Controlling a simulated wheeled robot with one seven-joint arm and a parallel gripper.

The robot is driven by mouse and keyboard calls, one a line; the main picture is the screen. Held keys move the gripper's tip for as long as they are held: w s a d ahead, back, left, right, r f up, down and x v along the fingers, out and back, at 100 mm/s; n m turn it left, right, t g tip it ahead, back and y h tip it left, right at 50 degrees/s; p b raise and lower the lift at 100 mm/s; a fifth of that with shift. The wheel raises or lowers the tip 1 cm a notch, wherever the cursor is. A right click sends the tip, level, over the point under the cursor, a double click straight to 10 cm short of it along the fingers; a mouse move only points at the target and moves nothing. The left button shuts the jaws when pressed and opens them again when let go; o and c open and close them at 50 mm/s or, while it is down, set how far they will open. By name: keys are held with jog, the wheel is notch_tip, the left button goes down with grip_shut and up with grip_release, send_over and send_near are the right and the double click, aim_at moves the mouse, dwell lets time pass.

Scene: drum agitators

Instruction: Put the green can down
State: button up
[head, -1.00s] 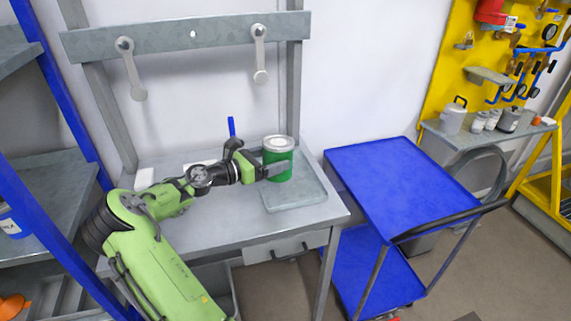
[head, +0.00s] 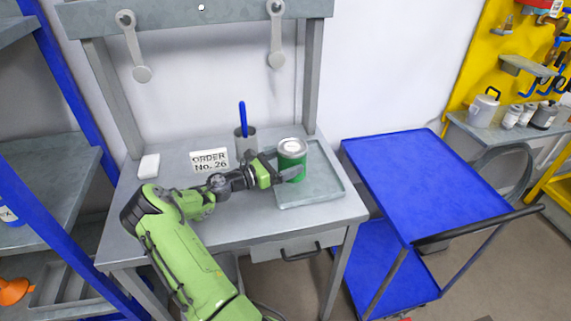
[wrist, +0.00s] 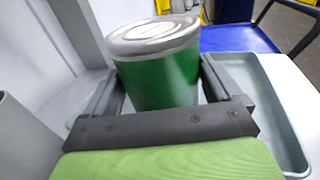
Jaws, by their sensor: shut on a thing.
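The green can (head: 292,160) has a pale metal lid and stands upright at the left part of the grey tray (head: 325,188) on the workbench. My gripper (head: 287,174) reaches it from the left and is shut on it. In the wrist view the green can (wrist: 158,76) sits between the two dark fingers (wrist: 160,95), with the tray (wrist: 285,110) around and below it. The can's base is hidden behind the gripper, so I cannot tell whether it touches the tray.
A grey cup with a blue pen (head: 243,130), an order card (head: 210,160) and a white block (head: 149,166) are on the bench (head: 130,225). A blue cart (head: 430,180) stands at the right. The tray's right part is clear.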

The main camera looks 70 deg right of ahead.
jog(key=o, duration=1.3)
jog(key=shift+f, duration=0.15)
jog(key=p+v, duration=0.1)
jog(key=v, duration=1.1)
jog(key=shift+a, duration=0.1)
